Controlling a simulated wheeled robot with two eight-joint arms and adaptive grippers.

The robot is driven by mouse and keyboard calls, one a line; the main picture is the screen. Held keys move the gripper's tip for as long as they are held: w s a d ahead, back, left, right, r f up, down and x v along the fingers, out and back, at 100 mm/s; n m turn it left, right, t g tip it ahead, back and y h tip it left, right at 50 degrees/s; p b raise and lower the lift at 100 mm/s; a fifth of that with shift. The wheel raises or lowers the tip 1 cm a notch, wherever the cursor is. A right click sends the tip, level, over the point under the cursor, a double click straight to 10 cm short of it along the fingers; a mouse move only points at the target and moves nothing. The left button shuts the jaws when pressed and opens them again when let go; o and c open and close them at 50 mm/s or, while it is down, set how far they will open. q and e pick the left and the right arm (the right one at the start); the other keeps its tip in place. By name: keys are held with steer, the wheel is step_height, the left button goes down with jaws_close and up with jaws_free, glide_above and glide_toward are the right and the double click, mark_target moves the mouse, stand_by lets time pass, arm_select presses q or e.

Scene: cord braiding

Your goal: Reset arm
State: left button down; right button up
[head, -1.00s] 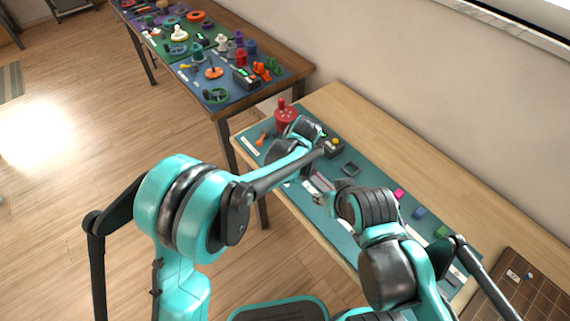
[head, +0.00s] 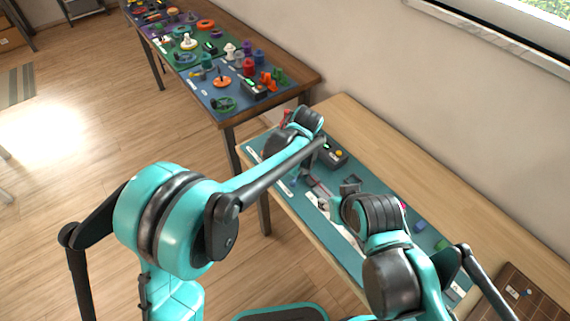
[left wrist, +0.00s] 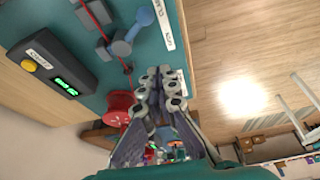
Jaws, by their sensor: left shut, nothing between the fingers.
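My left gripper (left wrist: 160,88) shows in the left wrist view with its fingers together and empty, beside a red spool (left wrist: 120,108). A thin red cord (left wrist: 97,20) runs over small grey fittings (left wrist: 122,46) on the teal mat (left wrist: 165,65). In the head view my left arm reaches over the far end of the mat (head: 262,155), hiding most of the spool (head: 286,116); the left fingers are hard to make out.
A dark box with a yellow button (head: 333,155) stands near the spool; its green display (left wrist: 66,86) faces the wrist camera. A dark square tray (head: 351,184), blue block (head: 421,225) and green block (head: 442,244) lie to the right. A second table (head: 230,120) with several coloured parts stands beyond.

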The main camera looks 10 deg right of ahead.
arm_select(q)
steer(key=s+a+r+m+t+h, duration=0.1)
steer(key=s+a+r, duration=0.3)
steer(key=a+r, duration=0.3)
steer(key=s+a+r+m, duration=0.1)
steer(key=s+a+r, duration=0.4)
steer(key=a, duration=0.4)
steer(key=s+a+f+m+t, duration=0.2)
steer(key=s+a, duration=0.8)
steer(key=s, duration=0.2)
steer(key=shift+s+a+m+t+h+p, duration=0.15)
steer(key=shift+a+m+t+h+p, duration=0.15)
steer(key=shift+a+p, duration=0.1)
steer(key=shift+d+f, duration=0.1)
steer(key=shift+d, duration=0.05)
